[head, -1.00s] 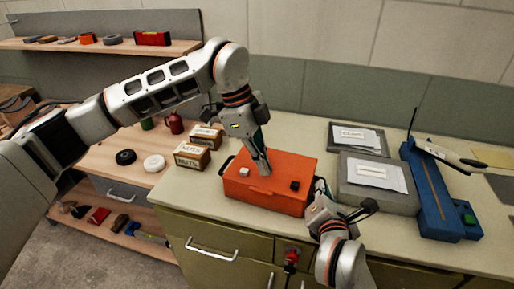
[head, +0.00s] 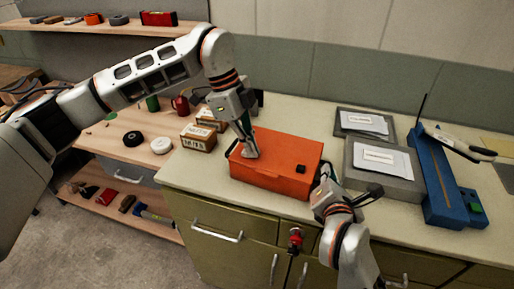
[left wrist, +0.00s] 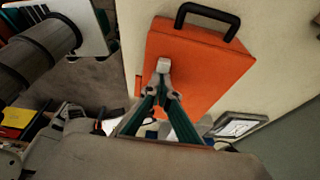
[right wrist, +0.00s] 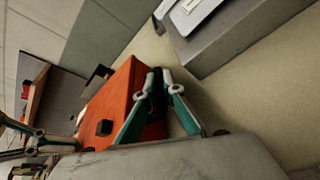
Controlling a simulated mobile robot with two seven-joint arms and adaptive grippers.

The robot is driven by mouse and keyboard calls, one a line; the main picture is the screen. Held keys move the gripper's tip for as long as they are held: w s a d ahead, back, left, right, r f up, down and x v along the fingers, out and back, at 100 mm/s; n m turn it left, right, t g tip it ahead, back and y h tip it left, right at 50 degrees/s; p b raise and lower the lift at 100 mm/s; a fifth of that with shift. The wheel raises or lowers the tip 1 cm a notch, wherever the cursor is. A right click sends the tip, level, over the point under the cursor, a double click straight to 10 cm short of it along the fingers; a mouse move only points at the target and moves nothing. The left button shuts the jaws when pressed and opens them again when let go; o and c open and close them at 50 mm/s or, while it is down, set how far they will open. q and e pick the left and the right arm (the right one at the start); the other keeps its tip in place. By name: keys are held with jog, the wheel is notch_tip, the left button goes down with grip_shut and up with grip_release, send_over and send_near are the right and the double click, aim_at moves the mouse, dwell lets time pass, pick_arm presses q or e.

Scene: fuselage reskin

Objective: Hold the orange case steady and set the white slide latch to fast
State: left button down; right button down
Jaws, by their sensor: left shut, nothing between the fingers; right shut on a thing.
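The orange case (head: 275,165) lies on the counter. Its white slide latch (left wrist: 163,64) shows in the left wrist view; in the head view my left gripper hides it. My left gripper (head: 250,153) is shut and empty, pointing down at the left part of the case. In the left wrist view its fingertips (left wrist: 162,88) are right beside the latch; I cannot tell whether they touch. My right gripper (head: 325,183) is shut on the black handle (right wrist: 157,88) at the case's right end. A black latch (head: 300,168) sits near the front right. No latch markings are readable.
Cardboard boxes (head: 198,138) stand left of the case, behind my left gripper. Grey trays with papers (head: 385,182) and a blue device (head: 440,185) are on the right. A lower wooden bench (head: 110,150) holds tape rolls. The counter's front edge is close to the case.

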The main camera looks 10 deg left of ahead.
pick_arm(q)
jog(key=shift+w+a, duration=0.1)
jog(key=shift+a, duration=0.4)
pick_arm(e)
jog(key=shift+d, duration=0.1)
pick_arm(q)
jog(key=shift+d, duration=0.1)
jog(key=d, duration=0.1)
jog(key=s+d, duration=0.1)
jog(key=d, duration=0.1)
jog(key=shift+d, duration=0.3)
jog(key=v, duration=1)
jog(key=shift+d, duration=0.25)
